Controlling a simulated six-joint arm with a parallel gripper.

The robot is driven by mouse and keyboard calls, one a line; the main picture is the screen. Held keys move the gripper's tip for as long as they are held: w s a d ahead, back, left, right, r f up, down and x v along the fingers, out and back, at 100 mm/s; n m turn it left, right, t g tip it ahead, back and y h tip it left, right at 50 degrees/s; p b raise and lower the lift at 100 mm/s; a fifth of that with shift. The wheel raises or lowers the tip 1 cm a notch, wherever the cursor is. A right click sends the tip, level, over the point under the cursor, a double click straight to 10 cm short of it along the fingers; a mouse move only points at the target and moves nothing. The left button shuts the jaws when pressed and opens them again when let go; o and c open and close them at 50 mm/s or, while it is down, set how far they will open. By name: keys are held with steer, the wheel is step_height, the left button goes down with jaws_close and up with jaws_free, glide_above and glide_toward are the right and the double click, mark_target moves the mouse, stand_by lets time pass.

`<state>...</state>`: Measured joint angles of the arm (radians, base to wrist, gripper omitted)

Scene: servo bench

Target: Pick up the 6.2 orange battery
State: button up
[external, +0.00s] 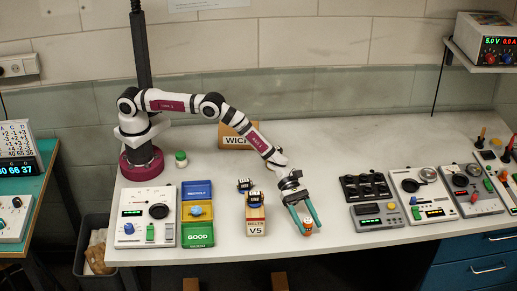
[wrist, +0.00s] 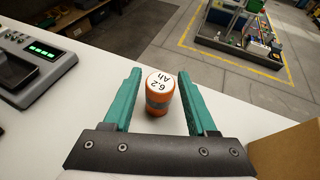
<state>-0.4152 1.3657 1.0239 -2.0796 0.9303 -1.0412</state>
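The orange battery (wrist: 160,94) stands upright on the white bench between my gripper's two teal fingers, with a white top reading "6.2 Ah". It also shows in the external view (external: 307,227) below the fingertips, near the bench's front edge. My gripper (external: 312,222) is open, with a finger on each side of the battery. In the wrist view my gripper (wrist: 160,78) shows gaps between both fingers and the battery, so it is not held.
A small box marked V5 (external: 256,222) with a dark item on top stands left of my gripper. Bench devices with a black-knobbed panel (external: 366,187) stand to the right. A colored tray (external: 197,213) and a meter (external: 146,216) are at the left. The bench's front edge is close.

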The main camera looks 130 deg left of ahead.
jaws_close()
